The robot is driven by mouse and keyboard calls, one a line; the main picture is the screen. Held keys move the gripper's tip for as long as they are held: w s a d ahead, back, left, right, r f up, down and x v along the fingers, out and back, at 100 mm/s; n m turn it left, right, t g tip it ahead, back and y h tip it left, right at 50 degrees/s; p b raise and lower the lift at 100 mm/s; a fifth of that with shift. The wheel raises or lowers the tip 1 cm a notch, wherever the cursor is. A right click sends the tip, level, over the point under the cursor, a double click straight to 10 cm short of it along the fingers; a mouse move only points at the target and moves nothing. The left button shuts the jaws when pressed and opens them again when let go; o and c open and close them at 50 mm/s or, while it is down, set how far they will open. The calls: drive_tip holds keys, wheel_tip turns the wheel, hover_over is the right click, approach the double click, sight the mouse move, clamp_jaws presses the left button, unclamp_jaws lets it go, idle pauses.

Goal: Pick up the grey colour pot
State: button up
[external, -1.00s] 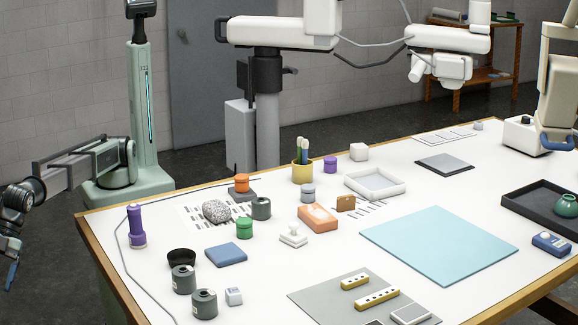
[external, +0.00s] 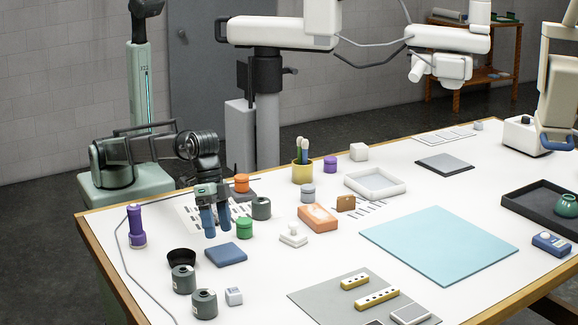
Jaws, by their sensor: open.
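The grey colour pot (external: 308,192) is a small light-grey lidded pot. It stands upright on the white table, just in front of the yellow brush holder. My gripper (external: 217,230) points down with its two blue fingers apart and nothing visible between them. It is over the left part of the table, well to the left of the grey pot and apart from it. The speckled stone-like lump seen earlier is hidden behind my gripper.
Near my gripper are a green pot (external: 244,228), an orange pot (external: 241,183), a dark canister (external: 261,209) and a blue block (external: 226,255). Around the grey pot are the yellow brush holder (external: 302,173), a purple pot (external: 330,164) and an orange box (external: 318,218). The blue mat (external: 440,245) is clear.

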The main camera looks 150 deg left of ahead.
drive_tip(key=s+a+r+n+g+y, duration=0.1)
drive_tip(key=s+a+n, duration=0.3)
drive_tip(key=a, duration=0.8)
drive_tip(key=s+a+r+n+g+y, duration=0.1)
drive_tip(key=s+a, duration=0.4)
drive_tip(key=a, duration=0.6)
drive_tip(key=n+g, duration=0.2)
drive_tip(key=n, duration=0.3)
approach(308, 187)
drive_tip(key=f, duration=0.3)
drive_tip(key=a+f, duration=0.1)
drive_tip(key=f, duration=0.7)
drive_tip(key=shift+a+f, duration=0.1)
drive_tip(key=shift+a, duration=0.25)
drive_tip(key=c, duration=1.1)
drive_tip(key=shift+c, duration=0.2)
